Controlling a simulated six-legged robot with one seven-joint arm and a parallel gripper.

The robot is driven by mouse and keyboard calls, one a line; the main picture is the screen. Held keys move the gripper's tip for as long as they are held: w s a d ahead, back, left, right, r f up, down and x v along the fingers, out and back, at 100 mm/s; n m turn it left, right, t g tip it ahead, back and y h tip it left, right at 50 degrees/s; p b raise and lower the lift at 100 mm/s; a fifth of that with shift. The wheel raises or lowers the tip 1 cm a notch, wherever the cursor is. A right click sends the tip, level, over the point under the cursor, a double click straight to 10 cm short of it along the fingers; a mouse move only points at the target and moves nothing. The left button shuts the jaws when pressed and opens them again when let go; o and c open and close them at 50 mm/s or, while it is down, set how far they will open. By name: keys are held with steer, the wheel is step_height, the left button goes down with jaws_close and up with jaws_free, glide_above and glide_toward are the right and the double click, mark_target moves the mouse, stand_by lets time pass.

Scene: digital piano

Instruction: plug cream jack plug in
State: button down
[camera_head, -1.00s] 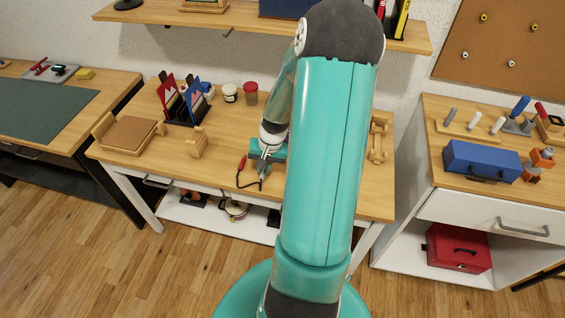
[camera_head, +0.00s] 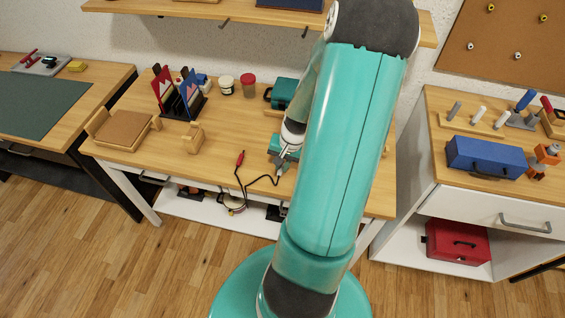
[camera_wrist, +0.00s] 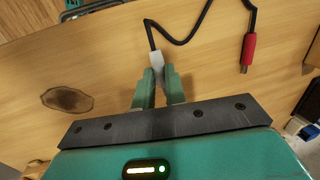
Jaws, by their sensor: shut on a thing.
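The cream jack plug (camera_wrist: 155,60) shows in the wrist view as a pale plug on a black cable (camera_wrist: 178,41). My gripper (camera_wrist: 159,75) is shut on it, with the plug's pale end sticking out beyond the green fingertips. The plug's other end is hidden between the fingers. In the head view my gripper (camera_head: 280,169) is low over the front part of the wooden table, and the plug is too small to make out there. A red plug (camera_wrist: 248,50) is on the cable's other end; it also shows left of my gripper in the head view (camera_head: 240,158). I cannot make out a socket.
On the table (camera_head: 226,132), a teal case (camera_head: 285,92) stands behind my gripper. Two jars (camera_head: 248,85), a rack with red and blue cards (camera_head: 181,104) and a wooden tray (camera_head: 124,130) are to the left. My arm hides the table's right part.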

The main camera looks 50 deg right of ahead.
steer(key=shift+w+d, duration=0.35)
steer(key=shift+d, duration=0.5)
steer(key=shift+w+d, duration=0.4)
steer(key=shift+d, duration=0.4)
steer(key=shift+w+d, duration=0.35)
steer(key=shift+d, duration=0.5)
steer(key=shift+w+d, duration=0.35)
steer(key=shift+d, duration=0.35)
steer(key=shift+w+d, duration=0.35)
steer(key=shift+d, duration=0.35)
steer(key=c, duration=1.4)
jaws_free()
steer(key=shift+o, duration=0.2)
steer(key=shift+r, duration=0.1)
steer(key=shift+v, duration=2.45)
steer(key=shift+r, duration=0.1)
